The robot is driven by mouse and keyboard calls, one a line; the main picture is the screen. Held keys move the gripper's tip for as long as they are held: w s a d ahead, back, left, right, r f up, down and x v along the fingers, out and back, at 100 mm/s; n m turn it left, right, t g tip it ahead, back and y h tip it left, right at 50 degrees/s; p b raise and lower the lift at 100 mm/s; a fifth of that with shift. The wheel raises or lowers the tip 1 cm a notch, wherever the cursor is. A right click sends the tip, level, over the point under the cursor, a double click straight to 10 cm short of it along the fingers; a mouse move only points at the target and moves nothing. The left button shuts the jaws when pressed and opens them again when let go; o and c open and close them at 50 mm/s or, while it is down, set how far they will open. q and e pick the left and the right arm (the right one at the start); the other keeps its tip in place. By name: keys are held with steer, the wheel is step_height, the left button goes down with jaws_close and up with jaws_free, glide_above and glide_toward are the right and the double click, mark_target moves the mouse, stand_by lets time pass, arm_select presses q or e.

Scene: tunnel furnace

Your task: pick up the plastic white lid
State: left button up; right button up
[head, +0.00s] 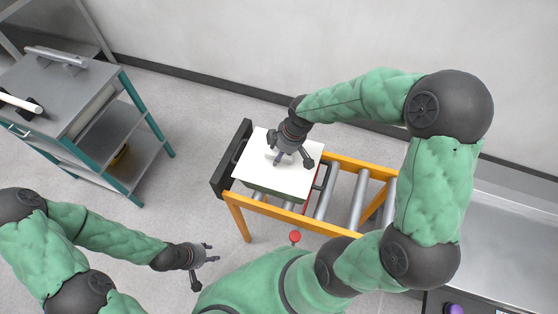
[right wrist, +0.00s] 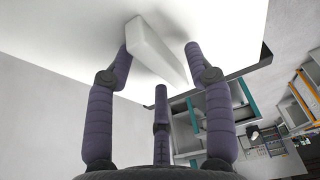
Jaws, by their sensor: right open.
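The white plastic lid (head: 262,178) is a flat square plate lying on a dark box on the roller conveyor. In the right wrist view, the lid (right wrist: 70,35) fills the top, and its white block-shaped handle (right wrist: 152,46) stands out from it. My right gripper (head: 290,158) is over the lid in the head view and hides part of it. In the right wrist view, its open fingers (right wrist: 160,58) reach to either side of the handle, with gaps still visible. My left gripper (head: 206,263) is open and empty, low at the left, away from the lid.
The orange-framed roller conveyor (head: 318,222) carries the box, with a dark end plate (head: 231,160) at its left. A red knob (head: 295,236) stands before it. A teal-legged metal cart (head: 90,110) is at upper left. Floor between cart and conveyor is clear.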

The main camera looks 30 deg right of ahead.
steer(key=shift+f, duration=0.1)
stand_by(0.3)
jaws_close()
